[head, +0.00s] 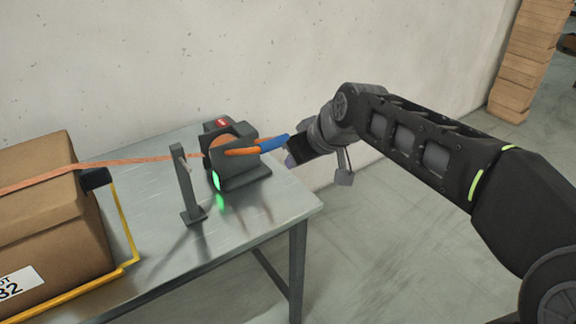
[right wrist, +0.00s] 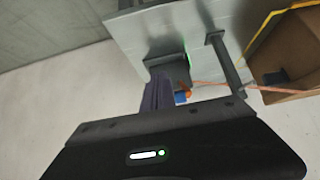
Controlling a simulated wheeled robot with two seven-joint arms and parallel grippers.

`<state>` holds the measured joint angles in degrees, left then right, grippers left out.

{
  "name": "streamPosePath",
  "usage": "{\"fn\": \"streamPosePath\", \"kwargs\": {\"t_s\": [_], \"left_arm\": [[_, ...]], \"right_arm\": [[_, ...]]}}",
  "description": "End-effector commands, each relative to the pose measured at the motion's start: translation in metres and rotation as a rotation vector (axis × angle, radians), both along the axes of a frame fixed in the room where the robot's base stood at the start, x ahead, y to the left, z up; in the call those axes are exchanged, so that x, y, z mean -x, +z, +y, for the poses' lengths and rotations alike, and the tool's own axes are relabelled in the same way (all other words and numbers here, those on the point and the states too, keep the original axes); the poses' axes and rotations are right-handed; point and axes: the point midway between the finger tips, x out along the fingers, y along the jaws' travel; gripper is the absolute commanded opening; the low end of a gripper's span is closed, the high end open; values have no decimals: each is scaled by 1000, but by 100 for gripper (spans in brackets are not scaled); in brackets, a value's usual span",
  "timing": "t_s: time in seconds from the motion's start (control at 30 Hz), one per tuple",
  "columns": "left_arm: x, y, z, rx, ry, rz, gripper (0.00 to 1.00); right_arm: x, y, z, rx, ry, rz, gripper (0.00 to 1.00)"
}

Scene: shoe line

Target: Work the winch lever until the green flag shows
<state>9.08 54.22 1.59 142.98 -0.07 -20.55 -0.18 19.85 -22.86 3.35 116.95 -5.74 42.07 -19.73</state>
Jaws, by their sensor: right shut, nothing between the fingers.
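The dark grey winch (head: 240,176) stands on the metal table, with an orange strap running into its drum. Its orange lever ends in a blue grip (head: 273,143) that points right, toward my right arm. A green patch (head: 216,181) glows on the winch's left face, and a red label (head: 221,122) sits on its top. My right gripper (head: 291,158) is shut and empty beside the grip's end; I cannot tell whether they touch. In the right wrist view, the fingers (right wrist: 158,94) are together next to the blue grip (right wrist: 181,98). My left gripper is out of view.
A grey post (head: 187,187) stands left of the winch beside the strap (head: 130,160). A strapped cardboard box (head: 60,225) in a yellow frame (head: 125,225) fills the left. The table's (head: 295,202) right front is clear. A wall is behind.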

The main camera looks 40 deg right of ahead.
Motion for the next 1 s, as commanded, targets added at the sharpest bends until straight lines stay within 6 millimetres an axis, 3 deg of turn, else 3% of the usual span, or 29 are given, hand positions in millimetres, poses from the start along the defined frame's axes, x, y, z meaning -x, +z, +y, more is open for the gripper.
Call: {"fn": "streamPosePath", "kwargs": {"t_s": [0.1, 0.3, 1.0], "left_arm": [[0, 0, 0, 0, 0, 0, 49], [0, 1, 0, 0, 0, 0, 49], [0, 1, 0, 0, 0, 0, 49]], "right_arm": [[16, 20, 0, 2, 0, -6, 0], [33, 37, 0, 1, -1, -4, 0], [36, 41, 1, 1, 1, -4, 0]]}}
